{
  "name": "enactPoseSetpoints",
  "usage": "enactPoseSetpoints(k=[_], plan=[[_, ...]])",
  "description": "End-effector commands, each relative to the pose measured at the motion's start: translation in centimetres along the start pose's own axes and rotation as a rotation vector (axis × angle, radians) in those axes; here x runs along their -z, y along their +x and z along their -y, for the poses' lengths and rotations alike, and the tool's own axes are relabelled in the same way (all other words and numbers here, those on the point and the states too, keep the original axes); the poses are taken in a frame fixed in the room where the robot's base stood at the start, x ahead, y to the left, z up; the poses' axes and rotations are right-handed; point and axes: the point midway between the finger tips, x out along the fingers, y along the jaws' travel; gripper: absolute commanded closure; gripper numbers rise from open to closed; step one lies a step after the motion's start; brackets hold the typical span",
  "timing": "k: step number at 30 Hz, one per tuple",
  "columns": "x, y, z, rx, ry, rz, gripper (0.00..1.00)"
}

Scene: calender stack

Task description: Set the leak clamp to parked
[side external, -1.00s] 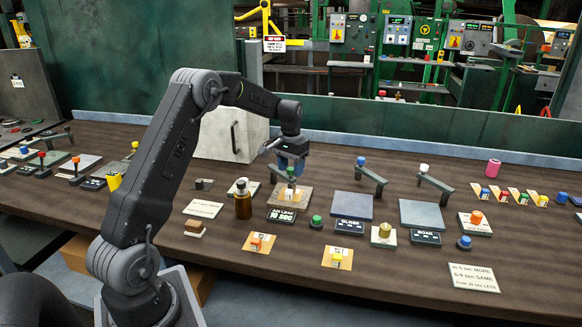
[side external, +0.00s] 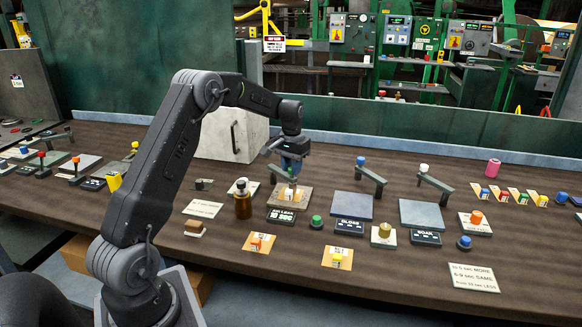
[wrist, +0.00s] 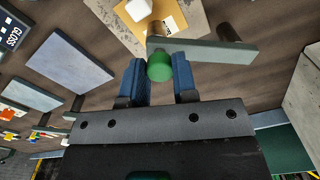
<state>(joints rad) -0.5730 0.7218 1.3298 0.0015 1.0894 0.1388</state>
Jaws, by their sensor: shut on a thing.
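My gripper (side external: 291,174) is over the leak station in the side view. In the wrist view, its blue fingers (wrist: 159,80) are shut on the green knob (wrist: 159,66) at one end of the leak clamp's grey bar (wrist: 210,52). The bar extends to the right, with its dark post (wrist: 236,28) near the other end. A tan board (wrist: 108,18) lies beneath, with a yellow card and a white block (wrist: 138,9) on it. In the side view, the board (side external: 303,204) sits behind a "LEAK 10 SEC" sign (side external: 282,215); the fingers largely hide the knob there.
A brown bottle (side external: 243,206) stands left of the board, and a green button (side external: 316,222) is in front to the right. The gloss pad (side external: 352,205) and its blue-knobbed clamp (side external: 370,174) are further right. A pale box (side external: 215,140) stands behind.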

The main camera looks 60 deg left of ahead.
Motion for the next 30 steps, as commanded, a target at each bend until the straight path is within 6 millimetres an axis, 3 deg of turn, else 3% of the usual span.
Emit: enactPoseSetpoints(k=[17, 30], plan=[[4.3, 0.0, -0.1, -0.002, -0.448, -0.001, 1.00], [7.8, 0.1, 1.5, -0.002, -0.867, -0.002, 1.00]])
